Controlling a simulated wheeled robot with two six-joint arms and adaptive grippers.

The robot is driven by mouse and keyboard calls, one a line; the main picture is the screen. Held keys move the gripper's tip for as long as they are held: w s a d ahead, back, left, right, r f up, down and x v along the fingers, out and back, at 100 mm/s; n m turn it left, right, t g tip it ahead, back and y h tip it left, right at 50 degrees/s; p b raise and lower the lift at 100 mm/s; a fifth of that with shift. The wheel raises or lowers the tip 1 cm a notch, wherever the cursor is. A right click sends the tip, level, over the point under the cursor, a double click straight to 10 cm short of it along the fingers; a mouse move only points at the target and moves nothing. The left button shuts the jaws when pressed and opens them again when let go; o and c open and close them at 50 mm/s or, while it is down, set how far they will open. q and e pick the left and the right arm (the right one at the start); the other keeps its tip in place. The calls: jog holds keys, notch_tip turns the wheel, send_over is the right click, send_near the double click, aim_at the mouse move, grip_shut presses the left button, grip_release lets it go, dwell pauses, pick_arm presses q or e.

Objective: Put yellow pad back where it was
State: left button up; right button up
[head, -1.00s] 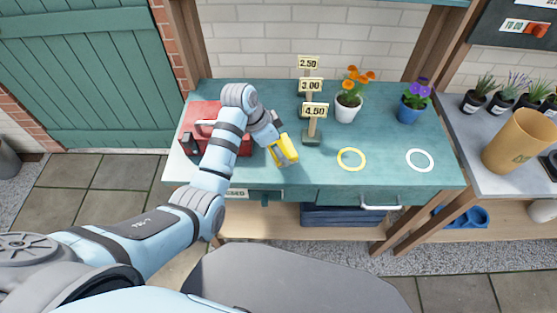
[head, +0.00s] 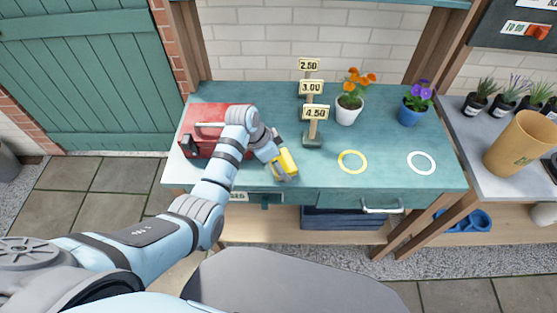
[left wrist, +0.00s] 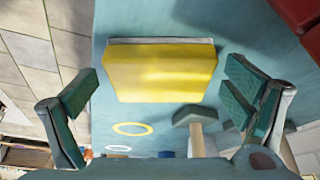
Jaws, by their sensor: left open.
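The yellow pad (head: 286,160) is at the front left of the green bench top (head: 325,175), by the front edge. In the left wrist view the yellow pad (left wrist: 160,75) is a yellow block with a grey strip along one side. My left gripper (head: 281,158) is at the pad. In the left wrist view my left gripper (left wrist: 160,92) is open, with a finger on each side of the pad and gaps between. I cannot tell whether the pad rests flat on the bench. My right gripper is not in view.
A red toolbox (head: 200,146) stands left of the arm. A price-sign post (head: 312,130) stands close right of the pad. A yellow ring (head: 352,161) and a white ring (head: 421,162) mark clear bench. Orange (head: 348,108) and purple (head: 411,115) potted flowers stand behind.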

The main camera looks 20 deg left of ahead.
pick_arm(q)
jog(key=p+v, duration=0.2)
jog(key=v, duration=1)
jog(key=shift+r, duration=0.15)
jog(key=shift+w, duration=0.1)
